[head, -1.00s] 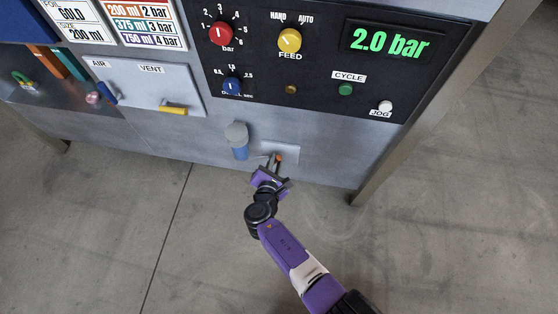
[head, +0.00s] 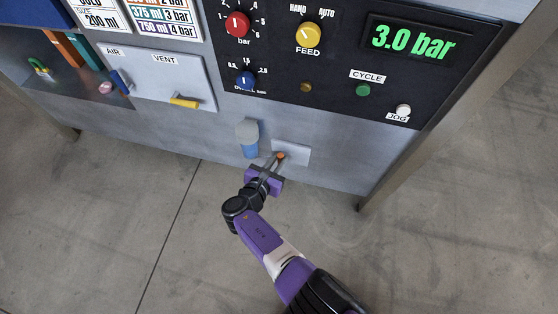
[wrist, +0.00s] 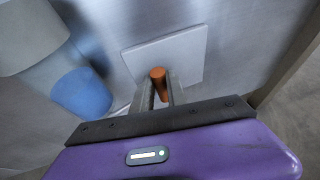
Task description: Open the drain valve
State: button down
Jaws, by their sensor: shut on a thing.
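The drain valve shows as a short orange handle (head: 282,155) in front of a pale plate (head: 297,154) low on the machine's front panel. In the wrist view the orange handle (wrist: 158,76) sits between the two thin fingers of my gripper (wrist: 160,98). My gripper (head: 276,160) is shut on this handle, reaching it from below in the head view. The fingers hide part of the handle and its mount.
The VENT lever (head: 184,102) is yellow and the AIR lever (head: 121,82) blue. The display (head: 413,43) reads 3.0 bar. A machine leg (head: 405,150) stands to the right; the floor in front is clear.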

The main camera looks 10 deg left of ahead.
jog(key=shift+f, duration=0.1)
jog(key=c, duration=1.3)
grip_release()
jog(key=shift+s, duration=0.1)
jog(key=shift+s+a+r+p, duration=0.1)
jog(key=shift+s+r+p, duration=0.15)
jog(key=shift+r+p, duration=0.1)
jog(key=p+v, duration=0.3)
jog(key=v, duration=0.4)
jog(key=shift+f+p, duration=0.15)
jog(key=shift+p, duration=0.2)
